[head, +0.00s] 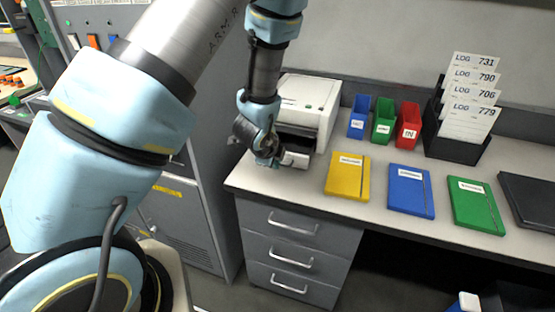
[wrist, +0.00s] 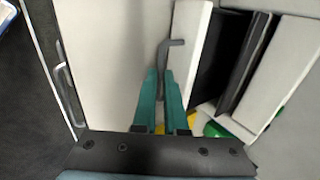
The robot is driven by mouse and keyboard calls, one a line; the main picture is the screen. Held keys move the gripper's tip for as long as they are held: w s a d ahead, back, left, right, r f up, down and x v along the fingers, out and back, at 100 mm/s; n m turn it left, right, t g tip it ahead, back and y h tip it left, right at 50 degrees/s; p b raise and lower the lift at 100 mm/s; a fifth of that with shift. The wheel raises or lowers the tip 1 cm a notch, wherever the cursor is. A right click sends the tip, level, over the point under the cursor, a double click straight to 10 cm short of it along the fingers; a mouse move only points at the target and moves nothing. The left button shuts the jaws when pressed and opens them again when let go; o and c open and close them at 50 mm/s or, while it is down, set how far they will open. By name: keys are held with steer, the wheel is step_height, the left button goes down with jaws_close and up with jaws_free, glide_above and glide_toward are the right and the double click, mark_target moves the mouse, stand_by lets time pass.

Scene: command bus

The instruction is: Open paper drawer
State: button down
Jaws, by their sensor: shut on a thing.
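The white printer (head: 318,92) stands at the left end of the desk against the wall. Its paper drawer's white front (head: 296,159) stands out from the body, with a dark gap behind it; the front also shows in the wrist view (wrist: 194,35). A grey bent handle (wrist: 165,57) is on this front. My gripper (head: 275,160) is at the drawer's left side. In the wrist view, the teal fingers of my gripper (wrist: 162,76) are shut on the handle. My wrist hides part of the printer's left side and of the drawer in the head view.
Yellow (head: 347,176), blue (head: 410,190) and green (head: 476,205) binders lie on the desk (head: 300,185) right of the drawer. Small coloured bins (head: 383,121) and a log rack (head: 450,150) stand behind. Desk drawers with handles (head: 293,223) are below. A grey cabinet (head: 205,190) stands left.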

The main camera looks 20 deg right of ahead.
steer(key=shift+s+a, duration=0.1)
steer(key=shift+s+a+f+b, duration=0.1)
steer(key=shift+s+a+b, duration=0.75)
steer(key=shift+s+a, duration=1.6)
steer(key=s+a+p, duration=0.1)
steer(key=s+p, duration=0.1)
steer(key=p, duration=0.1)
steer(key=shift+a, duration=0.35)
steer(key=shift+s, duration=0.1)
